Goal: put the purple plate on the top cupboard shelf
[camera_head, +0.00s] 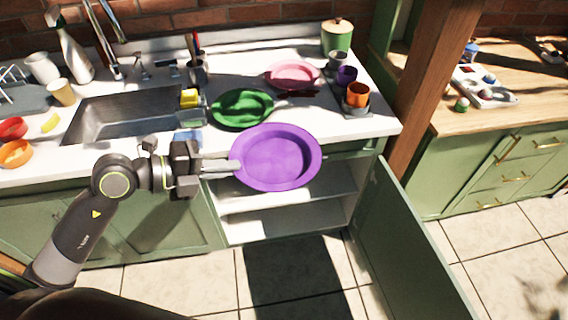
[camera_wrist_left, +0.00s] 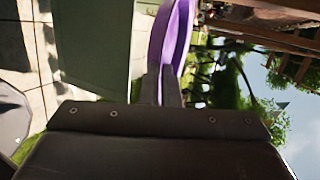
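The purple plate (camera_head: 278,158) is held in the air in front of the open cupboard, level with the counter's front edge. My left gripper (camera_head: 234,165) is shut on the plate's left rim. In the left wrist view the purple plate (camera_wrist_left: 172,35) stands edge-on between the gripper's fingers (camera_wrist_left: 161,88). The open cupboard shows a top shelf (camera_head: 318,182) and a lower shelf (camera_head: 290,218) below and behind the plate. Both look empty where visible; the plate hides part of the inside. My right gripper is not in view.
The cupboard door (camera_head: 405,245) is swung open to the right. On the counter above are a green plate (camera_head: 241,108), a pink plate (camera_head: 293,75), cups (camera_head: 357,95) and a sink (camera_head: 135,115). A wooden post (camera_head: 432,85) stands right of the counter.

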